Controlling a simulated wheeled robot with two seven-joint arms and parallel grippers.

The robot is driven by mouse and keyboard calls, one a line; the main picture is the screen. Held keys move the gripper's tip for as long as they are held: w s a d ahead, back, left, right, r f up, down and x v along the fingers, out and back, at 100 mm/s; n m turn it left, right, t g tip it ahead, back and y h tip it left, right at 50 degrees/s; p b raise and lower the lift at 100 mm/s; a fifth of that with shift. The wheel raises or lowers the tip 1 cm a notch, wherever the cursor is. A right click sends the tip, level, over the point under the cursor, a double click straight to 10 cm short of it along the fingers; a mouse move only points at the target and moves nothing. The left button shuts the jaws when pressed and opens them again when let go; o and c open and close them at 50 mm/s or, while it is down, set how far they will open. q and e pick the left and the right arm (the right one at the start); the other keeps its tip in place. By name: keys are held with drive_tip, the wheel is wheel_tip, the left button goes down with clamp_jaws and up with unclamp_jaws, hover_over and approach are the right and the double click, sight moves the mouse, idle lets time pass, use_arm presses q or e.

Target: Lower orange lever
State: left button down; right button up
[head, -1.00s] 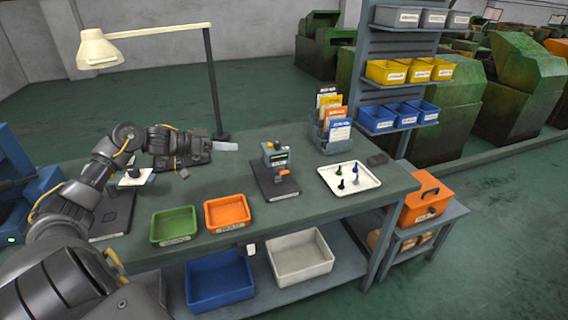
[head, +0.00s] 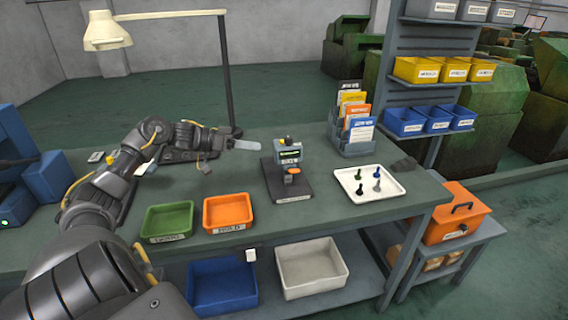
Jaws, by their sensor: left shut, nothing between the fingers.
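A small grey test device (head: 290,166) with a green display and a black knob on top stands on a dark base plate on the workbench. A small orange part, which looks like the orange lever (head: 295,170), shows low on its front; its exact tilt is too small to tell. My left gripper (head: 256,145) is shut and empty, pointing right, to the left of the device and apart from it.
A green bin (head: 168,237) and an orange bin (head: 228,228) sit at the bench's front edge. A white tray (head: 388,190) with several small pegs lies right of the device. A card holder (head: 352,146) stands behind it. A lamp (head: 105,31) rises at the back left.

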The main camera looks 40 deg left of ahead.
use_arm(q)
drive_tip(key=p, duration=0.3)
hover_over(292, 170)
drive_tip(key=w+a, duration=0.1)
drive_tip(key=a, duration=0.3)
wheel_tip(292, 170, down, 2)
drive_tip(key=f, duration=0.1)
drive_tip(key=d+f+p, duration=0.1)
drive_tip(key=s+f, duration=0.1)
drive_tip(key=f, duration=0.1)
drive_tip(key=shift+d, duration=0.3)
